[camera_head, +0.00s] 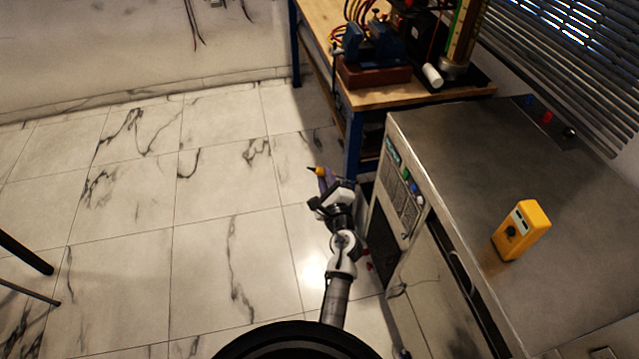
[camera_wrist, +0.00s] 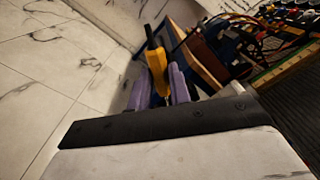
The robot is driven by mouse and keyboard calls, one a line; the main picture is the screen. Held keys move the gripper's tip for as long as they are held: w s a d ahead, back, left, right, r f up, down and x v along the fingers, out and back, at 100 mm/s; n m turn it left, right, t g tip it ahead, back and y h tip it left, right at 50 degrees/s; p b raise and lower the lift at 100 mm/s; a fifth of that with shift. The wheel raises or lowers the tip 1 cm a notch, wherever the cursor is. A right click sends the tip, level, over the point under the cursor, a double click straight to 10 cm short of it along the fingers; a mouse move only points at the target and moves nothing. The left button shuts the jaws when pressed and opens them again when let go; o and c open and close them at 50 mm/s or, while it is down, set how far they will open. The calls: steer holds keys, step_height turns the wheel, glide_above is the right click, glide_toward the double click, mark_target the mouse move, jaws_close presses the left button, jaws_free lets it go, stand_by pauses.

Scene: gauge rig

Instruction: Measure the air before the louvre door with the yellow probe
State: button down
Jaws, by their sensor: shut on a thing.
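My gripper (camera_head: 325,180) is low over the floor, left of the grey cabinet's front. In the wrist view its two purple fingers (camera_wrist: 160,88) are shut on the yellow probe (camera_wrist: 156,62), whose dark tip points away from the gripper. The probe's yellow end (camera_head: 316,170) also shows in the head view, pointing left. A yellow handheld meter (camera_head: 520,230) with a small display and dark dial stands on the cabinet top. I cannot clearly make out a louvre door; the cabinet front (camera_head: 438,285) is seen steeply from above.
The grey cabinet (camera_head: 470,150) is right of my arm, its front carrying a control panel (camera_head: 397,195). A wooden workbench (camera_head: 405,95) with blue legs and a blue vise (camera_head: 372,48) stands beyond. Open marble floor (camera_head: 150,210) lies left; dark legs (camera_head: 25,255) show at the left edge.

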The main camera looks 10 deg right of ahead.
steer(key=d+f+b, duration=0.5)
steer(key=d+b, duration=0.2)
steer(key=d, duration=0.1)
steer(key=shift+d, duration=0.25)
steer(key=shift+f, duration=0.1)
steer(key=shift+a, duration=0.1)
stand_by(4.3)
